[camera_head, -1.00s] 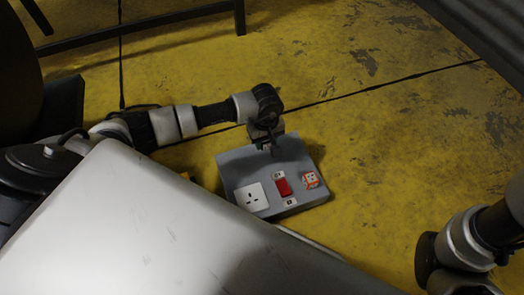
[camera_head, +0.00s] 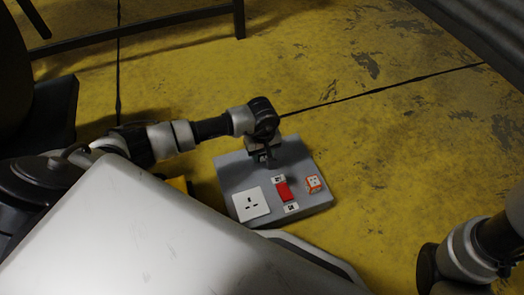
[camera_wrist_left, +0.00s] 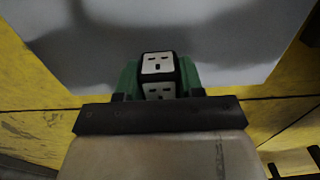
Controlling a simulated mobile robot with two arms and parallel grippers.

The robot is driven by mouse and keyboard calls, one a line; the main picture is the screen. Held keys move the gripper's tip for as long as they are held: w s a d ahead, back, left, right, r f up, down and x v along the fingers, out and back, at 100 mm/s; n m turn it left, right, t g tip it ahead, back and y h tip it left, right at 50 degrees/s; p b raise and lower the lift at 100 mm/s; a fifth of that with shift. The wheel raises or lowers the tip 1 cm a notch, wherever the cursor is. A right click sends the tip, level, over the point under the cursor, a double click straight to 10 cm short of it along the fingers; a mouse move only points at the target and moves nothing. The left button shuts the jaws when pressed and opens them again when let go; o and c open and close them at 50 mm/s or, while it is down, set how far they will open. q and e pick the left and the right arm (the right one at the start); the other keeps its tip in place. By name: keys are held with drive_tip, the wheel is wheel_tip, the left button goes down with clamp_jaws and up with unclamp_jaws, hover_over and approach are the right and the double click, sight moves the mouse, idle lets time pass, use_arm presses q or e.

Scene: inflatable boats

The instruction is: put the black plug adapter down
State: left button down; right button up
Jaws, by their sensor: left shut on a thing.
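The black plug adapter (camera_wrist_left: 158,66), with a white face and dark slots, is between green finger pads in the left wrist view. My left gripper (camera_head: 264,152) is shut on it, over the back part of a grey box (camera_head: 237,176) on the floor. In the head view the adapter is dark and mostly hidden by the gripper. The box's grey surface (camera_wrist_left: 90,45) lies behind the adapter in the wrist view. I cannot tell whether the adapter touches it. My right gripper is not in view; only part of my right arm shows at the right edge.
The box top has a white socket (camera_head: 251,204), a red switch (camera_head: 284,191) and a small orange and white cube (camera_head: 314,184) towards its front and right. Yellow worn floor (camera_head: 390,130) is clear to the right. A dark metal frame (camera_head: 150,28) stands at the back left.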

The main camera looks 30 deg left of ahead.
use_arm(q)
drive_tip(key=shift+f, duration=0.35)
drive_tip(key=c, duration=0.7)
unclamp_jaws()
drive_tip(key=shift+r, duration=0.15)
